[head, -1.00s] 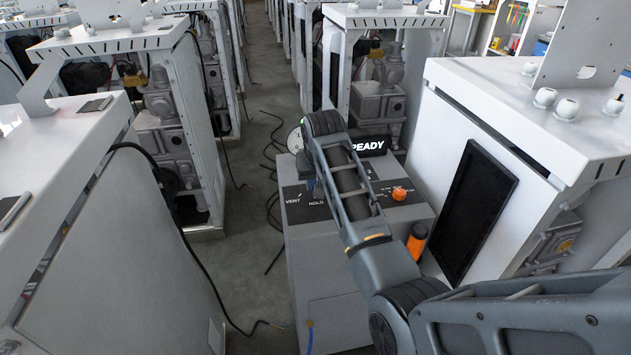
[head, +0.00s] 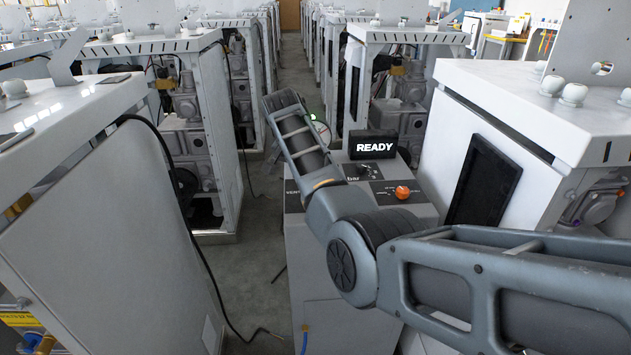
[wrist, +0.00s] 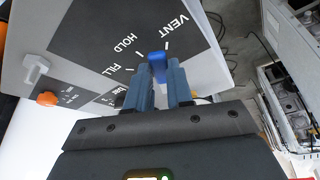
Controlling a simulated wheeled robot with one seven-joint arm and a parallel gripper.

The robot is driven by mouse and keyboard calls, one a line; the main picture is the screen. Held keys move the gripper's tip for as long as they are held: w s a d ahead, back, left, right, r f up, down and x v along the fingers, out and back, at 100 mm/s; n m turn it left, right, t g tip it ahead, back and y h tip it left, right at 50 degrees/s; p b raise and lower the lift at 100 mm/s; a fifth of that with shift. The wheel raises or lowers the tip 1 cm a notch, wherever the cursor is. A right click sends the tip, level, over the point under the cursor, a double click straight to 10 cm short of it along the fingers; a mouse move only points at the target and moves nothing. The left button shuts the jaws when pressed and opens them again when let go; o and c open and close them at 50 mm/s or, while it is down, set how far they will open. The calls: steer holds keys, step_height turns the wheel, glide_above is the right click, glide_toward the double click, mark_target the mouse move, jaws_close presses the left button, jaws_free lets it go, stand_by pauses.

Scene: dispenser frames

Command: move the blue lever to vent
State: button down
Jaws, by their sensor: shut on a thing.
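The blue lever (wrist: 157,63) shows in the wrist view on the dark panel of a grey box, beside the printed words VENT (wrist: 172,26), HOLD (wrist: 125,43) and FILL (wrist: 108,71). Its end lies between the HOLD and VENT marks; its exact setting is hard to tell. My gripper (wrist: 161,72) is shut on the lever, with one finger on each side. The fingers hide the lever's lower part. In the head view my arm hides the lever and my gripper.
The grey box carries a READY display (head: 373,146) and an orange knob (head: 402,192). A white cabinet (head: 540,115) stands close on the right. Another cabinet (head: 95,190) is on the left, with an aisle and a loose black cable between.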

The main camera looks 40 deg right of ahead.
steer(key=shift+w+a+m+g+b, duration=0.2)
steer(key=shift+w+m+b, duration=0.1)
steer(key=shift+m+b, duration=0.25)
steer(key=shift+w+a+m+g+b, duration=0.1)
steer(key=shift+w+m+g+b, duration=0.15)
steer(key=shift+m+b, duration=0.3)
steer(key=shift+w, duration=0.1)
steer(key=c, duration=1)
jaws_free()
steer(key=shift+r, duration=0.1)
steer(key=w+v, duration=0.1)
steer(key=v, duration=0.6)
steer(key=shift+s+a+r, duration=0.25)
steer(key=shift+s, duration=0.25)
